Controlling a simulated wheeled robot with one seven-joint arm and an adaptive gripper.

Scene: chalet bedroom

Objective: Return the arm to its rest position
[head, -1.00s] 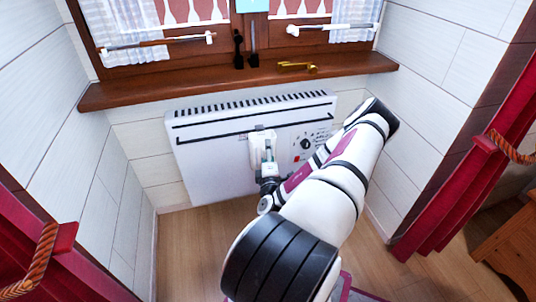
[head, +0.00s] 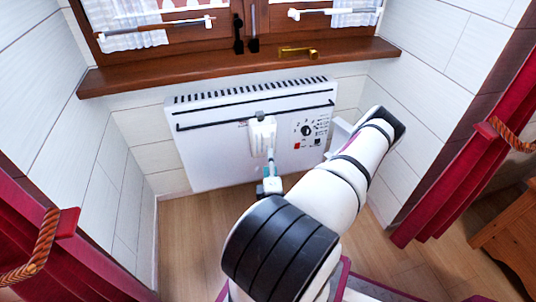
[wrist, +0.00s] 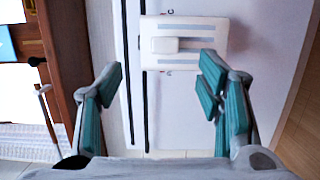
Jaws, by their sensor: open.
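My gripper (head: 269,170) is at the end of my arm, in front of the white wall heater and partly hidden behind my arm links in the head view. In the wrist view my gripper (wrist: 160,72) is open, its two teal-padded fingers wide apart with nothing between them. My arm (head: 320,195) reaches forward from the bottom of the head view and is bent. A white box (head: 262,134) shows at the heater's front; it also shows beyond the fingers in the wrist view (wrist: 183,28). I cannot tell whether the fingers touch anything.
The heater (head: 212,150) with a dial hangs below a brown wooden windowsill (head: 200,75). Panelled walls close in on both sides. Red curtains (head: 465,150) hang at the edges, with a wooden piece of furniture (head: 510,240) at right. Wood floor (head: 185,245) is clear at left.

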